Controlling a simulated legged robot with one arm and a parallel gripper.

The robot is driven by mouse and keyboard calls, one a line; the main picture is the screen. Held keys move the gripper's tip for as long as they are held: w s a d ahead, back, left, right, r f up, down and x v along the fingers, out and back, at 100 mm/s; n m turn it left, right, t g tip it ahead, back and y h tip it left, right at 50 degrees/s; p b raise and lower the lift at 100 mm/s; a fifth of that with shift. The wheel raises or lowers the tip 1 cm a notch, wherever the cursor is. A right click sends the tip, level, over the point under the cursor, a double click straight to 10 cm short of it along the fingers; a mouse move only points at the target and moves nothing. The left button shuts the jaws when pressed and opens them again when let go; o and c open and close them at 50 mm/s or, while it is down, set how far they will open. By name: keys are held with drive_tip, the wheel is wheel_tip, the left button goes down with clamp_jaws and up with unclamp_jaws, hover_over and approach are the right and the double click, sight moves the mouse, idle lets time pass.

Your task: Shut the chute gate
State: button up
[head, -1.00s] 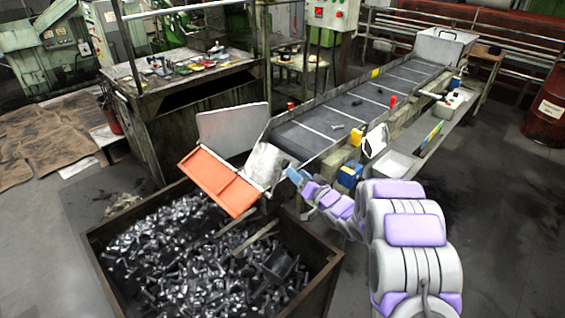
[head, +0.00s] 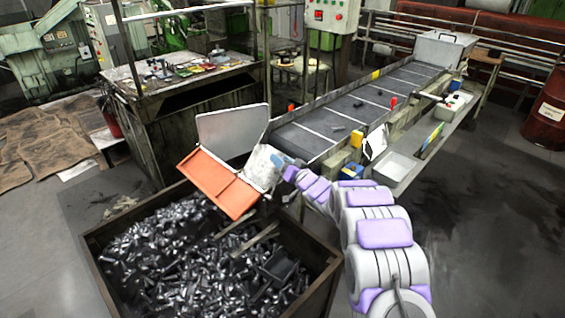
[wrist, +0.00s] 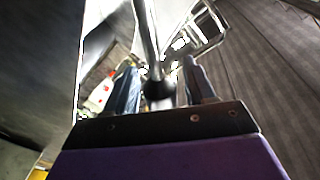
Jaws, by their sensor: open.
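The chute (head: 262,168) leads from the belt's near end to the bolt bin. An orange panel (head: 218,183) slopes out over the bin, and a pale grey plate (head: 232,131) stands upright behind it. I cannot tell for sure which of these is the gate. My gripper (head: 280,161) is at the right side of the chute, small and partly blended with it in the head view. In the wrist view, my gripper (wrist: 162,84) is open, its two dark fingers apart. A metal rod (wrist: 147,40) with a dark knob shows between them; contact is unclear.
The bin (head: 95,262) full of bolts stands below the chute. The conveyor (head: 350,108) runs back to the right, with a side shelf (head: 398,168) along it. A workbench (head: 195,125) stands behind the chute. The floor at right is open.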

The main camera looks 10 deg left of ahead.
clamp_jaws()
idle(0.4)
drive_tip(key=shift+s, duration=0.1)
